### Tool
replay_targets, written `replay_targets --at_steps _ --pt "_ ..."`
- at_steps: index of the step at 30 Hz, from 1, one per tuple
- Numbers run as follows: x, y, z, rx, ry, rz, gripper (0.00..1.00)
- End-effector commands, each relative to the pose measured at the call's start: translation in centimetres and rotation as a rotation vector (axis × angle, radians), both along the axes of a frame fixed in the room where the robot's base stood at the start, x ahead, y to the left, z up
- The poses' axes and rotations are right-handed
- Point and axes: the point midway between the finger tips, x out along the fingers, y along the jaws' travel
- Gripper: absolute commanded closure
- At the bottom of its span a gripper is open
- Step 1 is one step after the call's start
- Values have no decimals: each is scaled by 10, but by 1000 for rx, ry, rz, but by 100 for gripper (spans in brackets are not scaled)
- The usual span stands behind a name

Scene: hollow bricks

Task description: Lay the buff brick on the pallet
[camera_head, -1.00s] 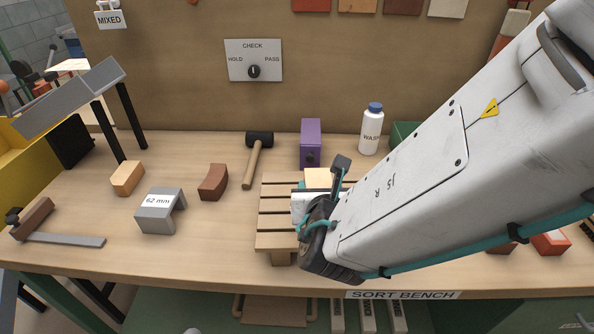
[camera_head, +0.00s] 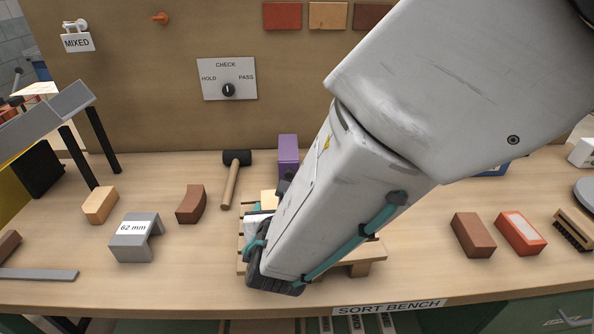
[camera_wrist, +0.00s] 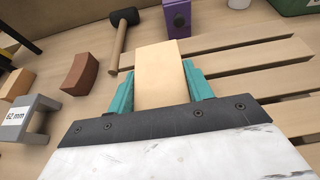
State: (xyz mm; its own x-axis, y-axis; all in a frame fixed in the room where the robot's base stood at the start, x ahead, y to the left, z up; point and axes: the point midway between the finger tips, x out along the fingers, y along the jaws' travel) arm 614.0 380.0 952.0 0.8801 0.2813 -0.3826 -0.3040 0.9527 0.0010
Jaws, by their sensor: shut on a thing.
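My gripper (camera_wrist: 160,78) is shut on the buff brick (camera_wrist: 160,62), with a teal finger on each side of it in the wrist view. In the head view my arm hides most of the gripper, and only a small part of the buff brick (camera_head: 268,197) shows. The slatted wooden pallet (camera_head: 365,252) lies under my arm on the bench. The brick is at the pallet's left end, with bare slats (camera_wrist: 245,62) to its right in the wrist view. I cannot tell whether the brick touches the slats.
A curved brown brick (camera_head: 190,204), a grey "62 mm" gauge (camera_head: 137,238) and a tan brick (camera_head: 100,205) are to the left. Red bricks (camera_head: 472,235) lie to the right.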

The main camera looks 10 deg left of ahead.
Motion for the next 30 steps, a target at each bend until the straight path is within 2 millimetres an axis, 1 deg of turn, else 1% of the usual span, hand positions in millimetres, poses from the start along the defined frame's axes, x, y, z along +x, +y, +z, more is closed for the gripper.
replay_targets --at_steps 4,5,6,7,14,18,20,23,30 --pt "0 0 -3 0 0 0 88" --pt "0 0 -4 0 1 0 44" --pt "0 0 -3 0 1 0 32" --pt "0 0 -3 0 1 0 27" --pt "0 0 -3 0 1 0 27" --pt "-2 0 2 1 -1 1 27" --pt "-9 -2 4 1 0 2 27" --pt "-25 -7 12 2 0 4 27" --pt "-72 -22 32 2 0 5 27"
